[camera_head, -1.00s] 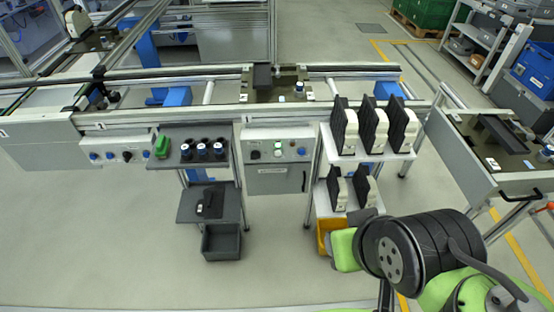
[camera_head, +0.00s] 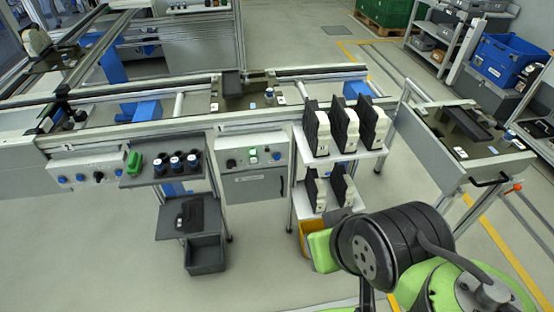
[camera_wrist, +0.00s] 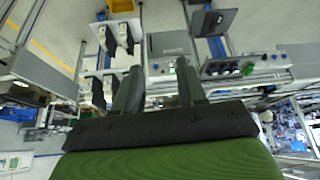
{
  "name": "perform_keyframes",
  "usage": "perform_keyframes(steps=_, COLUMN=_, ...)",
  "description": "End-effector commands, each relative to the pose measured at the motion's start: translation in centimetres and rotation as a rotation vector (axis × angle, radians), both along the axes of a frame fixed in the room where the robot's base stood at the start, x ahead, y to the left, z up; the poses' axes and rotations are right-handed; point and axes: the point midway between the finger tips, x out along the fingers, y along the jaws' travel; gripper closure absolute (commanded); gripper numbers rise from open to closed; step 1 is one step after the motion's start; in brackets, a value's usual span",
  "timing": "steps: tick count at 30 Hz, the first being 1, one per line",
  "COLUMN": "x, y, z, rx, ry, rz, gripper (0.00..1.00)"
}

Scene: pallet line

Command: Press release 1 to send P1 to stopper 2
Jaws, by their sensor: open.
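A control box (camera_head: 252,163) on the front of the conveyor carries a dark knob, a lit green button (camera_head: 253,153) and a blue button (camera_head: 277,156). A second panel (camera_head: 88,170) to its left has several blue buttons and a black knob. I cannot read which button is release 1. A pallet (camera_head: 215,102) with a dark block sits on the line above the control box. Another pallet (camera_head: 476,150) sits on the right-hand conveyor. I cannot read which is P1. My gripper (camera_wrist: 157,78) is open and empty in the wrist view, apart from the panels.
A white rack (camera_head: 336,155) with several black-and-white parts stands right of the control box. A yellow bin (camera_head: 309,237) is below it. A grey shelf (camera_head: 163,178) holds several dark cups and a green part (camera_head: 134,164).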

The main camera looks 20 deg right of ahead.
Motion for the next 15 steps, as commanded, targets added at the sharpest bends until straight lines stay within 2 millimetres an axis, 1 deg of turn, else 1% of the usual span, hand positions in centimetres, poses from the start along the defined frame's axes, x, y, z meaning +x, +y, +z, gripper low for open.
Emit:
perform_keyframes(steps=2, x=0.0, y=0.0, z=0.0, rx=0.0, ry=0.0, rz=0.0, gripper=0.6)
perform_keyframes(steps=3, x=0.0, y=0.0, z=0.0, rx=0.0, ry=0.0, rz=0.0, gripper=0.61)
perform_keyframes(steps=8, x=0.0, y=0.0, z=0.0, rx=0.0, ry=0.0, rz=0.0, gripper=0.86)
perform_keyframes(steps=9, x=0.0, y=0.0, z=0.0, rx=0.0, ry=0.0, rz=0.0, gripper=0.92)
perform_keyframes(steps=11, x=0.0, y=0.0, z=0.0, rx=0.0, ry=0.0, rz=0.0, gripper=1.0)
perform_keyframes(steps=15, x=0.0, y=0.0, z=0.0, rx=0.0, ry=0.0, rz=0.0, gripper=1.0)
